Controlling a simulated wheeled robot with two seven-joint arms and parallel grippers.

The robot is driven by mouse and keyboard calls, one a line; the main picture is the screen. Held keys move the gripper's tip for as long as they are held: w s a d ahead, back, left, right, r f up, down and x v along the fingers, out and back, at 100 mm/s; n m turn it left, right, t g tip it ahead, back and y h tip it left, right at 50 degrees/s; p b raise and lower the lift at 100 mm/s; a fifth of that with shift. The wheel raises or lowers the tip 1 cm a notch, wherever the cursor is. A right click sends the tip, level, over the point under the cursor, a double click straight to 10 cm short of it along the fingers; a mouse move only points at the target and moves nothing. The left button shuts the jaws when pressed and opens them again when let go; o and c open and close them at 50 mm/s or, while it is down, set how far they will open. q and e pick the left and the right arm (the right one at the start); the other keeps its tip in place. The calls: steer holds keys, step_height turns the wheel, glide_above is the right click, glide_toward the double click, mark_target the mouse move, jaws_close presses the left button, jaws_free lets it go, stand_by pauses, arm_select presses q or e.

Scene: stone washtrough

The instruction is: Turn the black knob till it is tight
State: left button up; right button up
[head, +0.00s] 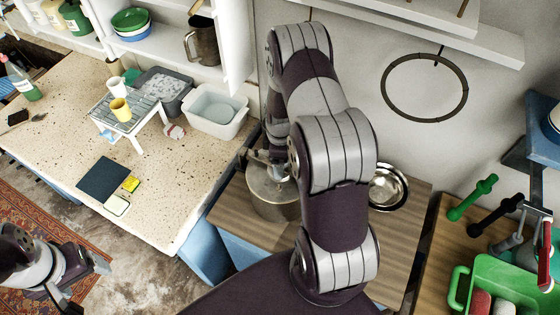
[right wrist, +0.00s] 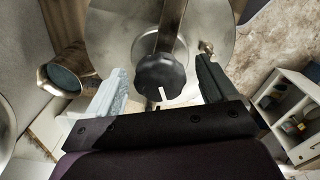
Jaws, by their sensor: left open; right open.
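The black knob (right wrist: 160,78) shows in the right wrist view, with a pale mark on its near edge. It sits on a metal bar (right wrist: 172,25) that crosses the round lid of a metal pot (right wrist: 115,30). My right gripper (right wrist: 160,70) is open, with one finger on each side of the knob and a gap on both sides. In the head view the pot (head: 272,205) stands on the wooden counter, and my right arm hides the knob. My left gripper (head: 86,280) is open and empty at the lower left, far from the pot.
A metal bowl (head: 388,187) stands right of the pot. A grey-white tub (head: 215,110) and a small white rack (head: 128,112) stand on the speckled counter at left. Green and black dumbbell-shaped things (head: 473,197) and a green crate (head: 500,265) are at right.

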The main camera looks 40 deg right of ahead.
steer(key=c, duration=0.8)
steer(key=m, duration=0.5)
steer(key=shift+m, duration=0.4)
steer(key=o, duration=0.8)
